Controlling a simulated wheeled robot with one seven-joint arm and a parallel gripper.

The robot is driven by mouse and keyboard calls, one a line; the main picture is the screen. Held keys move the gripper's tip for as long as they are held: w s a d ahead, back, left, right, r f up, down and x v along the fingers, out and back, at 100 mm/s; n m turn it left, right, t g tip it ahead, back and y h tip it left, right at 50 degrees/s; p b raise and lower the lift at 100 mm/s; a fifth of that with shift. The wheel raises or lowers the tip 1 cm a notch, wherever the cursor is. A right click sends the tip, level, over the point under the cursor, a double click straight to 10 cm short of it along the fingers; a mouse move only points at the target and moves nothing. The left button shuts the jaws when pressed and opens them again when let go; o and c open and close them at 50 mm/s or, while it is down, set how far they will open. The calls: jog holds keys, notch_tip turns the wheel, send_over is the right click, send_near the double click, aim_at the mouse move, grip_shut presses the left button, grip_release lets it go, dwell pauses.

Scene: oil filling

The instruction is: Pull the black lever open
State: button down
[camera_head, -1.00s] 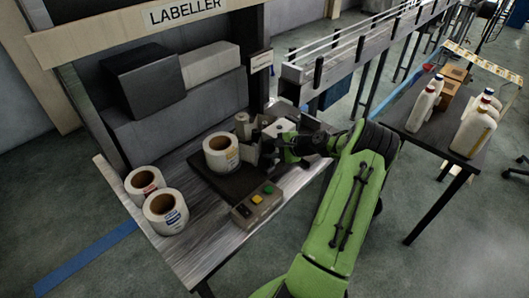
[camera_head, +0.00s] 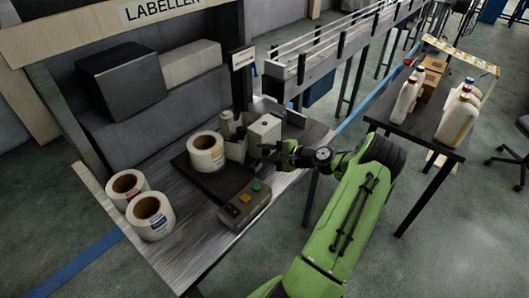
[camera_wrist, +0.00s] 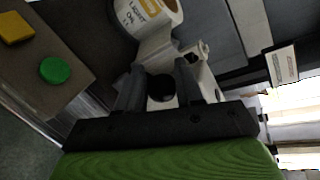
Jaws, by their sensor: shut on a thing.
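The black lever's round knob (camera_wrist: 161,88) shows between my two fingers in the wrist view, in front of a white part of the labelling unit. My gripper (camera_wrist: 160,85) is shut on it, with a dark finger on either side. In the head view my gripper (camera_head: 262,152) is at the front of the white box-shaped unit (camera_head: 265,129), to the right of the mounted label roll (camera_head: 205,152). The lever is too small and too covered by the gripper to make out there, so its angle cannot be told.
A control box with a green button (camera_head: 257,187) stands close in front of my gripper. Two label rolls (camera_head: 150,217) stand at the left of the metal table. A conveyor (camera_head: 320,62) runs behind, and a dark table (camera_head: 415,130) with white bottles is at right.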

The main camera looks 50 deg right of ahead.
jog(key=shift+s+f, duration=0.25)
jog(key=shift+f, duration=0.4)
jog(key=c, duration=0.7)
grip_release()
jog(key=shift+d, duration=0.2)
jog(key=shift+o, duration=0.4)
jog(key=shift+w+r, duration=0.1)
jog(key=shift+r, duration=0.1)
jog(key=p+v, duration=0.1)
jog(key=v, duration=1.4)
jog(key=shift+s+r+p, duration=0.3)
jog(key=shift+r, duration=0.05)
jog(key=shift+d, duration=0.1)
